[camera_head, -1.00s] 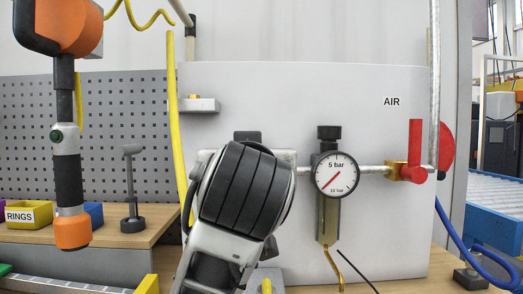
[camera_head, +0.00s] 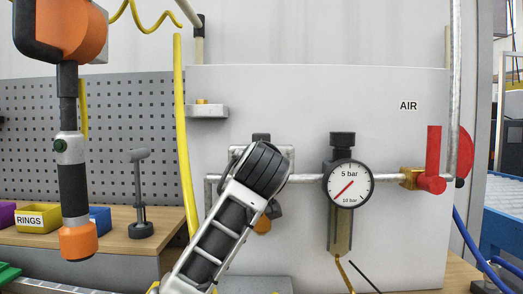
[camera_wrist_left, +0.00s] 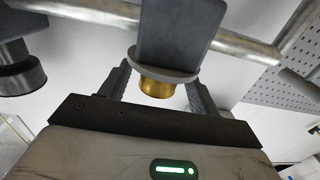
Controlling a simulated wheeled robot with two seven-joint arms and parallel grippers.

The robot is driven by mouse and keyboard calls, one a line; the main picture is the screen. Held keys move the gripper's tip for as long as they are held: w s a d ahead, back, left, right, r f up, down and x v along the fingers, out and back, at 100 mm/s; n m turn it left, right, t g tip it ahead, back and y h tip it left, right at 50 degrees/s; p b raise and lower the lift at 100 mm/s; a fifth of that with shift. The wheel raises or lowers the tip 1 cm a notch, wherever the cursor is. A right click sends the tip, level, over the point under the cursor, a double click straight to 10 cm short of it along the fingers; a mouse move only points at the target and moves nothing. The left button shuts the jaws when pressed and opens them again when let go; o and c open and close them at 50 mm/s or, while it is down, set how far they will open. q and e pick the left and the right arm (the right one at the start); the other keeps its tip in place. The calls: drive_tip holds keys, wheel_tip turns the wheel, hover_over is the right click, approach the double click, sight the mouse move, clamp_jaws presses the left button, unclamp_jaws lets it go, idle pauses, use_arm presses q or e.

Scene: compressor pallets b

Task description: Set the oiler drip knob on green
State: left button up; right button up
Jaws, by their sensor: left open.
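The brass oiler knob (camera_wrist_left: 157,87) shows in the left wrist view under a grey disc (camera_wrist_left: 165,65) on the dark oiler body (camera_wrist_left: 180,30). My left gripper (camera_wrist_left: 157,80) is open, with one finger on each side of the knob. A gap shows beside the knob; contact cannot be made out. No green mark on the knob or disc is visible. In the head view my left arm and wrist hide most of the oiler; an amber part (camera_head: 263,227) shows below the wrist. My right gripper is not in view.
A pressure gauge (camera_head: 349,184) on the regulator stands right of my wrist. The pipe (camera_head: 388,178) leads on to a red valve handle (camera_head: 433,155). A yellow hose (camera_head: 183,140) and a hanging orange tool (camera_head: 75,180) are at the left. The panel above is mostly clear.

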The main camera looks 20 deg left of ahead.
use_arm(q)
drive_tip(key=shift+w+a, duration=0.2)
drive_tip(key=shift+w, duration=0.45)
drive_tip(key=c, duration=1)
drive_tip(key=shift+o, duration=0.2)
drive_tip(key=shift+r+m+t+h+p, duration=0.1)
drive_tip(key=shift+m+t+h+p, duration=0.3)
drive_tip(key=shift+m+h+p, duration=0.95)
drive_tip(key=shift+m+h, duration=0.25)
drive_tip(key=shift+h, duration=0.8)
drive_tip(key=o, duration=1)
drive_tip(key=shift+c, duration=0.2)
